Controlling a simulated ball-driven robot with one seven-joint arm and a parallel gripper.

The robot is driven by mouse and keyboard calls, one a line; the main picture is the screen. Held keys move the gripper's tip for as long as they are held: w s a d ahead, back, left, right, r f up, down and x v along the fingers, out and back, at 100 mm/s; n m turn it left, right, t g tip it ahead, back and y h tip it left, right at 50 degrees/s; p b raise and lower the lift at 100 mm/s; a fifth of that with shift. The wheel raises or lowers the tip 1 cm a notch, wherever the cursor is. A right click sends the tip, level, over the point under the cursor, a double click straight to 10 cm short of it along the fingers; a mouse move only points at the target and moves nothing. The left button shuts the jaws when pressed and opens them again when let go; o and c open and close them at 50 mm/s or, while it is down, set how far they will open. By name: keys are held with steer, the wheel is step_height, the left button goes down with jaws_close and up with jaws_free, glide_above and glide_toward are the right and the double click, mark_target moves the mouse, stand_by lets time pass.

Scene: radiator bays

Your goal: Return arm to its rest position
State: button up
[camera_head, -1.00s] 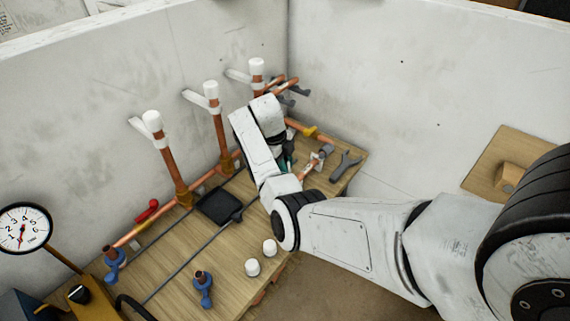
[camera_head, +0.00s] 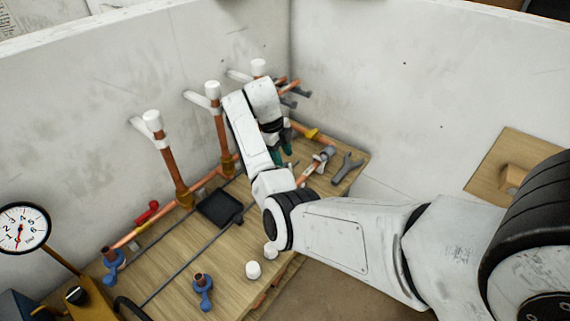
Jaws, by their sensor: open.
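My arm (camera_head: 345,232) is white with black joint bands. It reaches from the right edge over the wooden bench (camera_head: 185,265), with its elbow above the bench's front edge and its forearm rising toward the back corner. My gripper (camera_head: 284,157) hangs down beyond the forearm, near the copper pipes at the back. Only a small teal and dark part of it shows, and the forearm hides much of it. It appears apart from the wrench on the bench. I see nothing held in it.
Copper risers with white caps (camera_head: 153,121) stand along the left wall. A black tray (camera_head: 220,208), a wrench (camera_head: 347,168), blue valves (camera_head: 203,292) and a white cap (camera_head: 253,270) are on the bench. A pressure gauge (camera_head: 22,228) stands at left. A wooden wall board is at right.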

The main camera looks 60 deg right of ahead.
steer(key=shift+v, duration=1.2)
